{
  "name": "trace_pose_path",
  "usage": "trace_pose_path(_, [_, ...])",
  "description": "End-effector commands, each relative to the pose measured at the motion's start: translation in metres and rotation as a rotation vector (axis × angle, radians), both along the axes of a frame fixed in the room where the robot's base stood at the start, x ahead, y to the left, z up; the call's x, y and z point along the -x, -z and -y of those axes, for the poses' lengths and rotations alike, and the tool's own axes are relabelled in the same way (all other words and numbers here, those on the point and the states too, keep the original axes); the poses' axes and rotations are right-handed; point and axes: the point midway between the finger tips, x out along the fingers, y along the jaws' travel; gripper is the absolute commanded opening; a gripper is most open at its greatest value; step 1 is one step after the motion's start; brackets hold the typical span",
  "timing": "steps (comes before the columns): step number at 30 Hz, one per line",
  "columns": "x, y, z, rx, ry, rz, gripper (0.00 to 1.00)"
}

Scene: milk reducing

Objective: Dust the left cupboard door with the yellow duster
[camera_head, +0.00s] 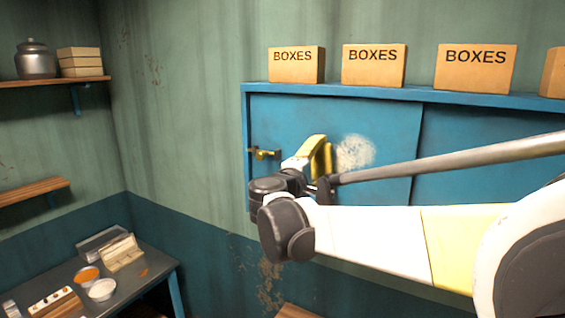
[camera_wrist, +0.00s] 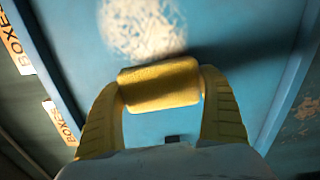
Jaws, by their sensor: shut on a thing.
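The left cupboard door (camera_head: 393,125) is a blue panel with a brass-coloured latch (camera_head: 264,153) near its left edge. A pale dusty patch (camera_head: 355,152) lies on the door; it also shows at the top of the wrist view (camera_wrist: 142,27). My gripper (camera_head: 320,155) is in front of the door, just left of the patch in the head view. In the wrist view my gripper (camera_wrist: 160,88) is shut on the yellow duster (camera_wrist: 158,86), a small block between its two yellow fingers. The duster is close to the door beside the patch; I cannot tell whether it touches.
Several cardboard boxes marked BOXES (camera_head: 375,66) stand on top of the blue cupboard (camera_head: 350,90). A rod (camera_head: 450,160) and my arm cross the lower right. A table (camera_head: 150,262) with bowls stands lower left, below wall shelves (camera_head: 40,82).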

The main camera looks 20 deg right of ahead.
Motion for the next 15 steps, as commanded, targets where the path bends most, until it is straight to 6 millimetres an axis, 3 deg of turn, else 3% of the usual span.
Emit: trace_pose_path(15, [-0.0024,0.0001,0.0033,0.000,0.001,0.000,0.54])
